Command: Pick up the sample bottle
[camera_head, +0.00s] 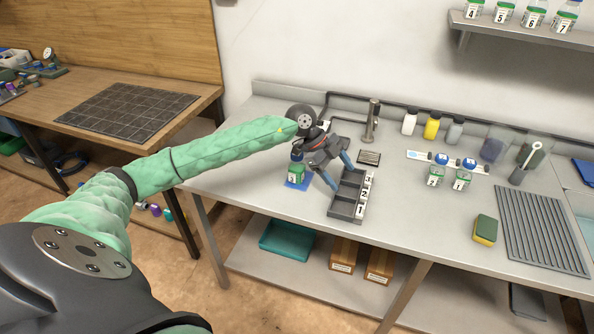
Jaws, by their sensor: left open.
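A small bottle with a green label marked 3 (296,174) and a dark blue cap stands on a blue pad (301,186) at the left part of the bench. Two similar blue-capped bottles, marked 2 (435,177) and 1 (461,180), stand further right. Which one is the sample bottle cannot be told. My left gripper (344,180) is open and appears empty, with its blue fingers over the dark rack, to the right of bottle 3. The grey rack (345,210) has slots numbered 3, 2 and 1; the gripper hides part of it. My right gripper is not in view.
Several bottles line the back wall. A yellow-green sponge (485,229) and a ribbed drain mat (541,229) lie at right. A wall shelf (520,30) holds numbered bottles. The bench between rack and sponge is clear.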

